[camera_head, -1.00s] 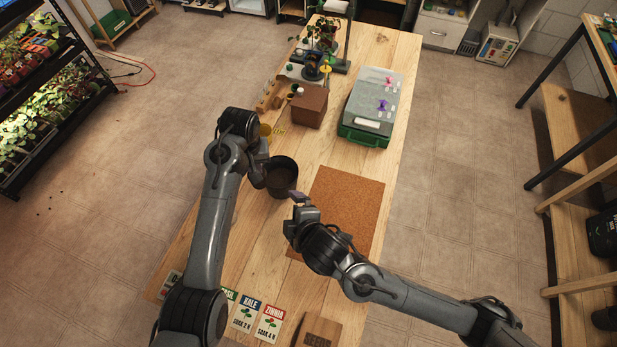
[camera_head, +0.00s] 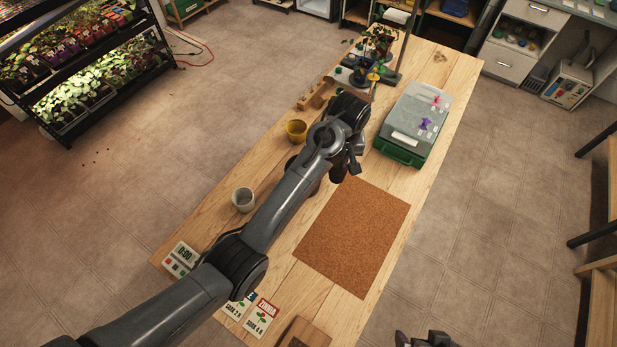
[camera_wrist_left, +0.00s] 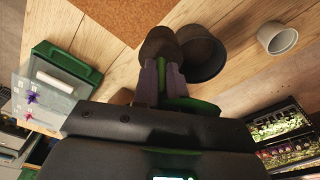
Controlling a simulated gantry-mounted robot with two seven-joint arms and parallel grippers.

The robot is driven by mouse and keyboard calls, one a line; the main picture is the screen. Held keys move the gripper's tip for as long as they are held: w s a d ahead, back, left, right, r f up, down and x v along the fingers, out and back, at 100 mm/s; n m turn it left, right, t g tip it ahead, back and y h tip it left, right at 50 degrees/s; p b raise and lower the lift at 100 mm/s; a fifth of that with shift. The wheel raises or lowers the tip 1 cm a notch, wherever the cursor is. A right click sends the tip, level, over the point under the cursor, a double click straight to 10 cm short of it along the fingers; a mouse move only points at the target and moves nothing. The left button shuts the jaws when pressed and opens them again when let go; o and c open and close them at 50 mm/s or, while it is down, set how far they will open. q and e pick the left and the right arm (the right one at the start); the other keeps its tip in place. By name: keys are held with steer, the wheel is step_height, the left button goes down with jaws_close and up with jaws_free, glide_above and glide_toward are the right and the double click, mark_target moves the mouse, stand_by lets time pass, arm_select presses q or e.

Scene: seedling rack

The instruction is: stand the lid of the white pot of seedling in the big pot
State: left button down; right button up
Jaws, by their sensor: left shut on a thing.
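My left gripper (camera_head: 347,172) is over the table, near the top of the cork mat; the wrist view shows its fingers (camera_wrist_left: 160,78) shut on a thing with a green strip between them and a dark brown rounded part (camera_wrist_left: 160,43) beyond. Whether this is the lid I cannot tell. The big dark pot (camera_wrist_left: 207,62) is beside the held thing in the wrist view; the arm mostly hides it in the head view. A whitish pot (camera_head: 243,200) stands left of my arm, also in the wrist view (camera_wrist_left: 283,42). My right gripper (camera_head: 425,340) is partly cut off at the bottom edge.
A yellow pot (camera_head: 296,130) stands beyond the big pot. The cork mat (camera_head: 350,235) is bare. A grey-lidded green case (camera_head: 415,120) stands at the right table edge.

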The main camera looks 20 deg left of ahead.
arm_select(q)
steer(key=shift+w+a+f, duration=0.1)
steer(key=shift+a+f, duration=0.1)
steer(key=shift+a, duration=0.1)
steer(key=shift+w+a+f+p, duration=0.45)
steer(key=shift+a+f+p, duration=0.15)
steer(key=shift+a+f, duration=1.2)
steer(key=shift+w+a+f+p, duration=0.5)
steer(key=shift+a+f+p, duration=0.05)
steer(key=shift+a+f, duration=1.2)
steer(key=shift+w+a+f+p, duration=0.45)
steer(key=shift+a+f+p, duration=0.15)
steer(key=shift+a+f, duration=1.15)
arm_select(e)
steer(key=shift+v, duration=1.5)
arm_select(q)
steer(key=shift+f, duration=0.15)
arm_select(e)
steer(key=shift+w+a, duration=0.1)
arm_select(q)
steer(key=c, duration=1.2)
jaws_free()
steer(key=shift+o, duration=0.2)
